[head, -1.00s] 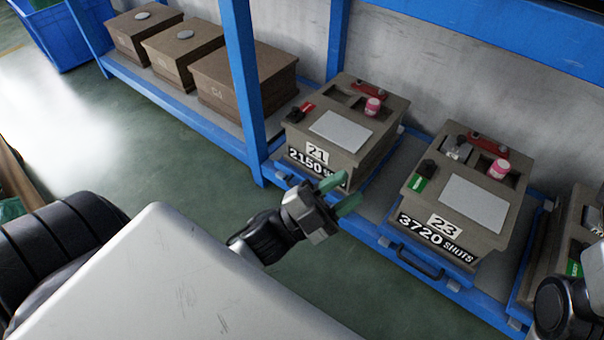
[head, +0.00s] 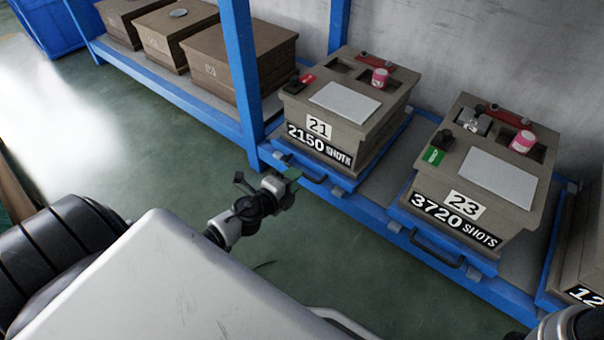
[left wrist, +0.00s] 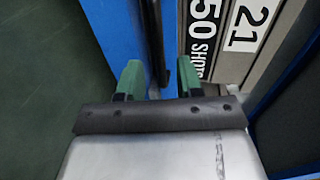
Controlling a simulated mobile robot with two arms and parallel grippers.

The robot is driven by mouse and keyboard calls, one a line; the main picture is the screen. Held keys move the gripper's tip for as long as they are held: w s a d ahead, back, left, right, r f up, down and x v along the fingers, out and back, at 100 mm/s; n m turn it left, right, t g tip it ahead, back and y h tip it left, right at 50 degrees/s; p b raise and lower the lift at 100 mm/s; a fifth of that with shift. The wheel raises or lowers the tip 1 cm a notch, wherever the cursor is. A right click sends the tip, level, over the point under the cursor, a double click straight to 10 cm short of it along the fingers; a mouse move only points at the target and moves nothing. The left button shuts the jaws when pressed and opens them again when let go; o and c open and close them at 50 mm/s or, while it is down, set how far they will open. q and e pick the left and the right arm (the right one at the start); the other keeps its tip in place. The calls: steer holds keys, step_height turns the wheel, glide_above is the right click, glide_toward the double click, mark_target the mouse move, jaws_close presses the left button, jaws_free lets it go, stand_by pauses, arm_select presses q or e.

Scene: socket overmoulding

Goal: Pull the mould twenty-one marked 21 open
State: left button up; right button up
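Mould twenty-one (head: 382,118) is a grey-brown block marked "21" and "2150 SHOTS", sitting on a blue sliding base on the rack. A black handle (head: 306,173) is on the base's front, partly behind my left gripper (head: 290,178). In the left wrist view the mould's marked front (left wrist: 226,70) is at the upper right. There the green fingertips of my left gripper (left wrist: 158,80) are apart, with the dark handle bar (left wrist: 156,45) showing between them. I cannot tell whether they touch it. My right gripper is out of view.
Mould 23 (head: 530,185), marked "3720 SHOTS", stands to the right with its own handle (head: 437,247). A blue rack post (head: 240,60) rises left of mould 21. Brown boxes (head: 230,60) stand beyond it. The green floor (head: 150,150) in front is clear.

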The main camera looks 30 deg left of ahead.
arm_select(q)
steer(key=shift+b+x, duration=0.3)
steer(key=shift+x, duration=1.85)
jaws_close()
